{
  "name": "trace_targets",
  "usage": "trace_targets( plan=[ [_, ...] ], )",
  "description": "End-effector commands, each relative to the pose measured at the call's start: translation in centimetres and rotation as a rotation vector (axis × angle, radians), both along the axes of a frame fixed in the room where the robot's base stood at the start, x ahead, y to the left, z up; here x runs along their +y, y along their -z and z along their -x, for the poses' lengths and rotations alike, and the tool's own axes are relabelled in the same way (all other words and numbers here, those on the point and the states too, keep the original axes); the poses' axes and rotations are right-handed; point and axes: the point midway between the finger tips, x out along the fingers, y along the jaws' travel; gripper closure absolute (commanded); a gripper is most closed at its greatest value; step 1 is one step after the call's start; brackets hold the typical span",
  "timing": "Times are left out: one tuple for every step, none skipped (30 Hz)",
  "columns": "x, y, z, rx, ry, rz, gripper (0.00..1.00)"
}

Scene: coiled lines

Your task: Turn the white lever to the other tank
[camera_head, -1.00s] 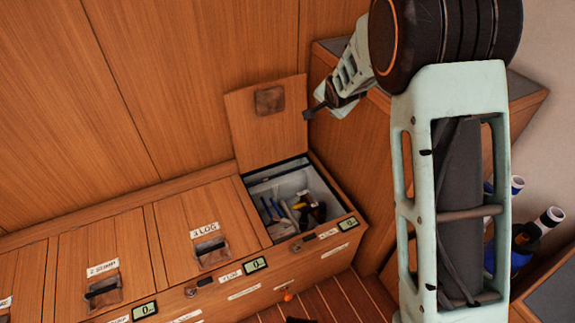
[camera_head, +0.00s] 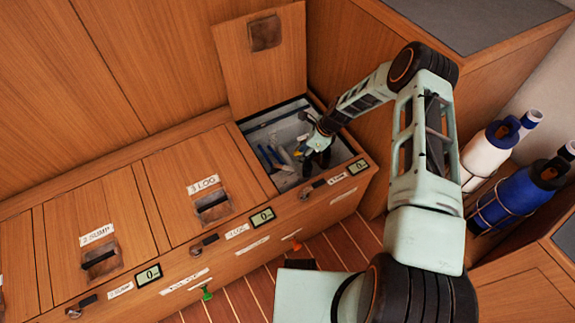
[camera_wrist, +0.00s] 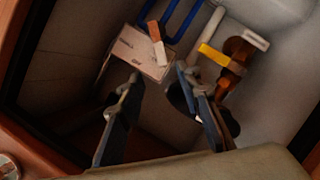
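My gripper (camera_head: 317,157) is inside the open locker (camera_head: 262,122) at the end of the row. In the wrist view its two dark fingers (camera_wrist: 158,78) are apart with nothing between them. A short white-tipped handle (camera_wrist: 256,40) sits on a brown-orange fitting (camera_wrist: 236,60), right of and beyond the fingers. A small orange-and-white piece (camera_wrist: 157,44) lies over a pale labelled card (camera_wrist: 138,53), just beyond the fingertips. I cannot tell for sure which is the white lever. The fingers appear apart from both.
The raised lid (camera_head: 262,60) leans on the back panel. Blue pipes (camera_wrist: 180,20), a white pipe (camera_wrist: 208,32) and a yellow piece (camera_wrist: 211,54) crowd the locker. Its walls stand close around my gripper. Blue and white bottles (camera_head: 513,192) stand at the right.

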Motion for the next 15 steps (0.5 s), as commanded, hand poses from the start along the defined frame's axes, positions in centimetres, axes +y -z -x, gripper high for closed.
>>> trace_targets(
  plan=[
    [0.2, 0.7, 0.1, 0.002, -0.001, 0.000, 0.68],
    [0.4, 1.1, 0.1, 0.001, -0.002, 0.000, 0.68],
    [0.6, 1.7, 0.0, 0.002, -0.002, 0.001, 0.68],
    [0.7, 2.2, 0.0, 0.000, -0.002, 0.001, 0.68],
    [1.0, 2.7, 0.0, 0.001, -0.003, 0.001, 0.68],
    [1.3, 3.5, -0.1, 0.000, -0.002, 0.001, 0.68],
    [1.5, 4.1, -0.2, 0.000, -0.003, 0.002, 0.68],
    [1.7, 4.7, -0.2, 0.001, -0.004, 0.002, 0.68],
    [2.0, 5.4, -0.3, 0.000, -0.003, 0.002, 0.68],
    [2.2, 5.9, -0.3, 0.000, -0.003, 0.002, 0.68],
    [2.4, 6.4, -0.3, 0.000, -0.004, 0.002, 0.68],
    [2.7, 7.0, -0.4, -0.001, -0.004, 0.002, 0.68],
    [2.9, 7.4, -0.4, -0.001, -0.003, 0.002, 0.68],
    [3.0, 7.8, -0.5, -0.001, -0.003, 0.002, 0.68],
    [3.3, 8.3, -0.6, -0.001, -0.004, 0.002, 0.68]
  ],
)
